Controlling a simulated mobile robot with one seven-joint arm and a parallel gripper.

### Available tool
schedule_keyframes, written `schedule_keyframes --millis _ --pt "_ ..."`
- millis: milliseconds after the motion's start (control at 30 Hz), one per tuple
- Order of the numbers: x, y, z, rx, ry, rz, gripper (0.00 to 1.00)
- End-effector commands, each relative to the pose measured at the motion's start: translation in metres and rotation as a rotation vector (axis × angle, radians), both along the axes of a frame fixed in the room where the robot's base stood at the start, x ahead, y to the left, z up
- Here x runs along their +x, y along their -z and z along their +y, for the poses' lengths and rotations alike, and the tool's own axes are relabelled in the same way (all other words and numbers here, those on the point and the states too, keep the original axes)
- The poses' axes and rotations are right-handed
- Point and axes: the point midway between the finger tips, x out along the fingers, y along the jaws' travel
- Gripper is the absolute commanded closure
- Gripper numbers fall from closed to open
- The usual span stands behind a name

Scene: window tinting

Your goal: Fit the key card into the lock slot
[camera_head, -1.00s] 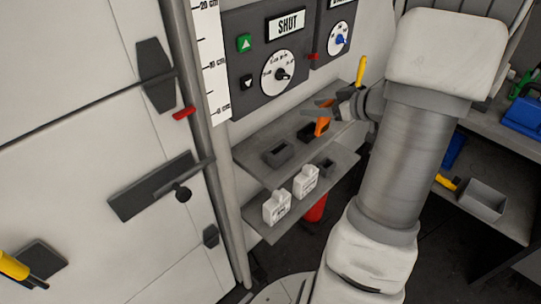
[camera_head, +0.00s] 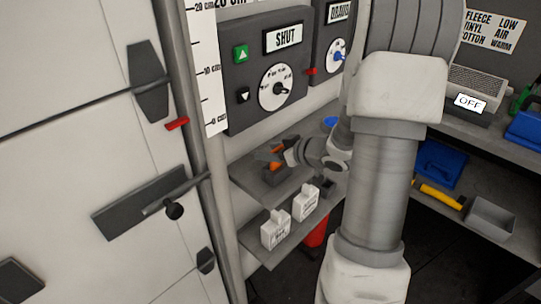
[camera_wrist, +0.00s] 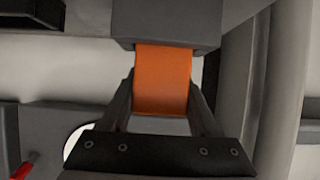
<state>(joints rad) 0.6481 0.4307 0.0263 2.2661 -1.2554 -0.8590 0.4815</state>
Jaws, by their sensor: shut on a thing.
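My gripper (camera_head: 268,155) is shut on an orange piece, which I take to be the key card (camera_head: 275,158). It is low over the left part of the upper shelf, at a dark block (camera_head: 277,177). In the wrist view the orange card (camera_wrist: 163,80) stands between the two fingers of my gripper (camera_wrist: 163,100). The card's far end meets the edge of a grey block (camera_wrist: 165,22). I cannot tell whether the end is inside the block or behind its edge. No lock slot can be made out for certain.
Two white containers stand on the lower shelf, a left one (camera_head: 275,230) and a right one (camera_head: 305,203). A control panel (camera_head: 238,75) hangs above the shelves. A door with a dark handle (camera_head: 140,207) is at left. A workbench with a grey tray (camera_head: 490,218) is at right.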

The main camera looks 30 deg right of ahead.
Motion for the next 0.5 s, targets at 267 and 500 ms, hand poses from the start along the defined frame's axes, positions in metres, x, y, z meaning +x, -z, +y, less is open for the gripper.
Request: schedule_keyframes --millis 267,500 --pt "0.0 0.0019 -0.0004 0.0 0.001 -0.001 0.94" --pt "-0.0001 0.0043 -0.0004 0.0 0.001 -0.001 0.15"
